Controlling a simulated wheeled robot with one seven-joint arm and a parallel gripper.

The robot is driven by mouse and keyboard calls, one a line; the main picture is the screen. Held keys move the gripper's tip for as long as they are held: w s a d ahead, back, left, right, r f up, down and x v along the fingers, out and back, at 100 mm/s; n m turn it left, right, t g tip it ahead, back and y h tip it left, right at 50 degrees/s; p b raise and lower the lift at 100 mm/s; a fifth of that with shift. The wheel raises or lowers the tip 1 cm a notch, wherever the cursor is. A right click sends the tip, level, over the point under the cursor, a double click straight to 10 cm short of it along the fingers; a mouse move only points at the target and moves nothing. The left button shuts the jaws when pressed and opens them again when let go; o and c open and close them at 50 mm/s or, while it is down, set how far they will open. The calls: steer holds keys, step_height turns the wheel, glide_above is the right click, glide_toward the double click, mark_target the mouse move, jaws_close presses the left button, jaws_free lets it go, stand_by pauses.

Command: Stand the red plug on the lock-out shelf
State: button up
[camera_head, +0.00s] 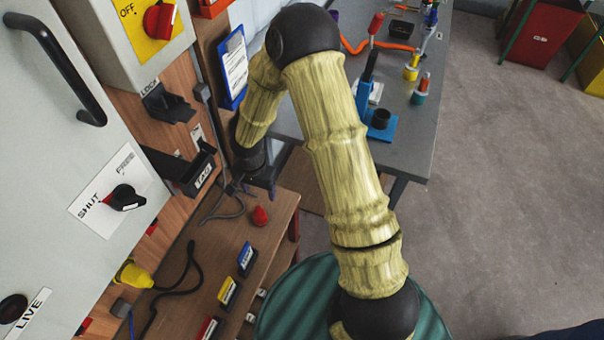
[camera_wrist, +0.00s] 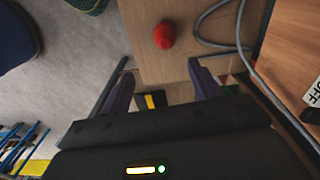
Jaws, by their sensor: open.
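The red plug (camera_head: 260,216) sits on the wooden bench top (camera_head: 230,262) below the panel, near its far end. It also shows in the wrist view (camera_wrist: 164,36), ahead of my fingertips and between their lines. My gripper (camera_head: 256,182) is open and empty above the bench, partly hidden by my own arm in the head view. Its two purple fingers (camera_wrist: 160,75) stand apart, with a gap to the plug. A small black shelf (camera_head: 168,104) is on the wooden panel, beside a partly hidden label that seems to read "LOCK".
A black tray marked "TAG" (camera_head: 182,172) juts from the panel. A grey cable (camera_wrist: 205,30) loops beside the plug. A grey table (camera_head: 425,125) with tools stands beyond.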

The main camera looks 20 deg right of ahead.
steer(key=s+d+r+n, duration=0.2)
steer(key=s+d+r, duration=0.2)
steer(key=r, duration=0.2)
steer(key=s+d+r+n+t, duration=0.1)
steer(key=s+d+r+n, duration=0.1)
steer(key=s+d+r, duration=0.2)
steer(key=s+d+r+n+t, duration=0.1)
steer(key=s+d+r+n, duration=0.2)
steer(key=r, duration=0.6)
steer(key=shift+s+d, duration=0.45)
steer(key=shift+d, duration=0.35)
steer(key=shift+r, duration=0.1)
